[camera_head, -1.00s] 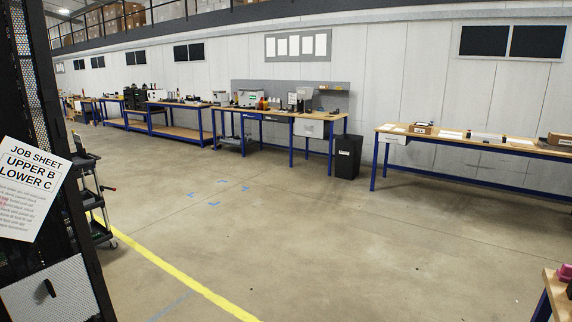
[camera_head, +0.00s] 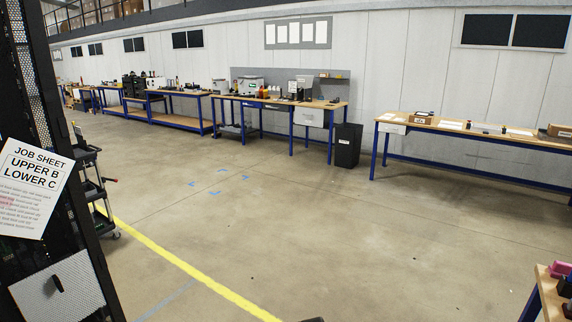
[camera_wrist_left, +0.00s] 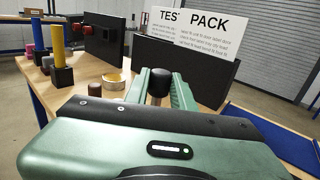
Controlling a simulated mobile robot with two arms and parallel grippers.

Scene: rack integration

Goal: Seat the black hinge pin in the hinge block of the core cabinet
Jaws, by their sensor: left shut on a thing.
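In the left wrist view, my left gripper (camera_wrist_left: 160,92) has its green fingers shut on a dark, round-topped thing (camera_wrist_left: 159,80). It looks like the black hinge pin, but its lower part is hidden by the gripper body. The gripper is over or beside a wooden bench top. In the head view, a black cabinet (camera_head: 92,262) with a perforated side stands at the left edge, with a job sheet (camera_head: 33,190) on it. I cannot tell whether it is the core cabinet. No hinge block can be made out. My right gripper is not in view.
In the left wrist view, yellow (camera_wrist_left: 58,46) and blue (camera_wrist_left: 36,38) cylinders, a tape roll (camera_wrist_left: 113,82), black panels and a TEST PACK sign (camera_wrist_left: 225,38) stand close by. In the head view, open floor (camera_head: 300,230) lies before the wall benches; a bench corner (camera_head: 553,290) is lower right.

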